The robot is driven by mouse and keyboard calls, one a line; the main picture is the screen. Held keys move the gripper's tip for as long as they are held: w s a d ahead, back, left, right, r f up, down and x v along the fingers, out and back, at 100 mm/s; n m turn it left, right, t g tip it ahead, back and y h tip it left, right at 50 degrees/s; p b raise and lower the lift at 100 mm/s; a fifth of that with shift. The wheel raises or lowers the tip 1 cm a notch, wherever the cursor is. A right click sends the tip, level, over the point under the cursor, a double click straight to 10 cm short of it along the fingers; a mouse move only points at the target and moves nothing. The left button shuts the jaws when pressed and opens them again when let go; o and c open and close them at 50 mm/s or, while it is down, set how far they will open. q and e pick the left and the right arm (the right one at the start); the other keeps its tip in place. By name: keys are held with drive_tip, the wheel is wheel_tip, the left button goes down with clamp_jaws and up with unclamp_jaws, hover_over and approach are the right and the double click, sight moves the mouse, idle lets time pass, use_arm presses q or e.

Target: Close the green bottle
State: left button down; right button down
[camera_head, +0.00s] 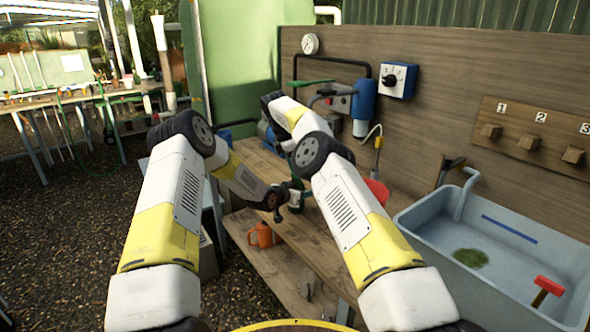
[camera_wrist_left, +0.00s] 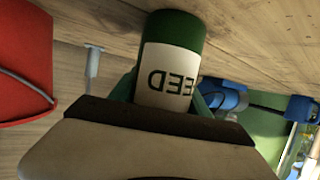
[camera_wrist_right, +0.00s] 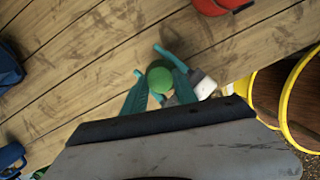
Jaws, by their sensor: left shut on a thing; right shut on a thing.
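The green bottle (camera_head: 295,198) stands over the wooden bench. Its white label, with upside-down letters ending in "EED", shows close up in the left wrist view (camera_wrist_left: 168,75). My left gripper (camera_wrist_left: 165,98) is shut around the bottle, with a green finger at each side. My right gripper (camera_wrist_right: 158,88) is above the bottle, its green fingers shut on a round green cap (camera_wrist_right: 159,78) seen from above. My left gripper's fingers show under it. Whether the cap is seated on the neck is hidden. In the head view my right arm hides much of this spot.
A red bucket (camera_head: 376,192) stands on the bench (camera_head: 320,240) right of the bottle. A grey sink (camera_head: 530,262) is at the right. A wooden wall carries a blue dispenser (camera_head: 364,102) and a dial box (camera_head: 398,80).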

drive_tip(key=c, duration=1)
unclamp_jaws()
drive_tip(key=shift+o, duration=0.2)
drive_tip(key=shift+o, duration=0.5)
drive_tip(key=shift+a+r, duration=0.25)
wheel_tip(320, 180, up, 4)
drive_tip(key=s+a+m+y, duration=0.2)
drive_tip(key=s+a+m, duration=0.1)
drive_tip(key=m, duration=0.3)
drive_tip(key=d+r+m+t+y, duration=0.1)
drive_tip(key=d+r+m+y, duration=0.1)
drive_tip(key=d+r+m, duration=0.4)
drive_tip(key=r+m, duration=0.1)
drive_tip(key=m, duration=0.2)
drive_tip(key=shift+d+t+y, duration=0.15)
drive_tip(key=shift+t+y, duration=0.15)
drive_tip(key=shift+y, duration=0.1)
